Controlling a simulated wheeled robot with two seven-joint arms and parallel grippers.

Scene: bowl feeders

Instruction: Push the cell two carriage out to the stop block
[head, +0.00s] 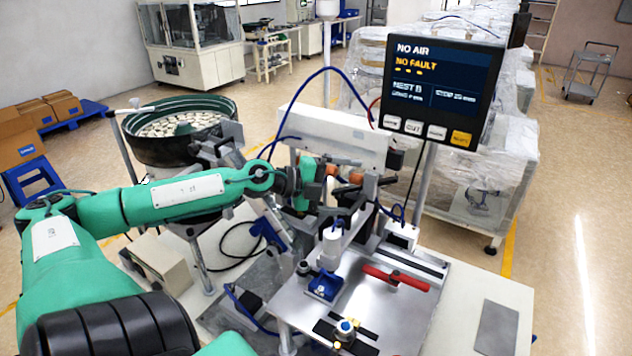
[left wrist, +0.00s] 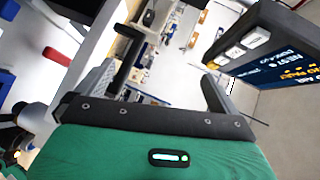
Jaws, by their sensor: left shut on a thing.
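My left gripper (head: 328,178) reaches in from the left, under the white beam (head: 325,137) of the press station. In the left wrist view its two fingers (left wrist: 165,80) stand apart around a dark handle-like part (left wrist: 124,62) by the left finger. Which part of the carriage this is, I cannot tell; the contact is largely hidden in the head view. Orange-brown pieces (head: 356,178) show beneath the beam. A small white block (head: 400,236) stands at the right of the station; I cannot tell whether it is the stop block. My right gripper is not in view.
A red handle (head: 396,278) lies across the silver plate (head: 390,318), near a blue clamp (head: 323,286). A bowl feeder (head: 180,130) stands behind my left arm. The display (head: 440,88) hangs above at the right. Blue air hoses loop over the beam.

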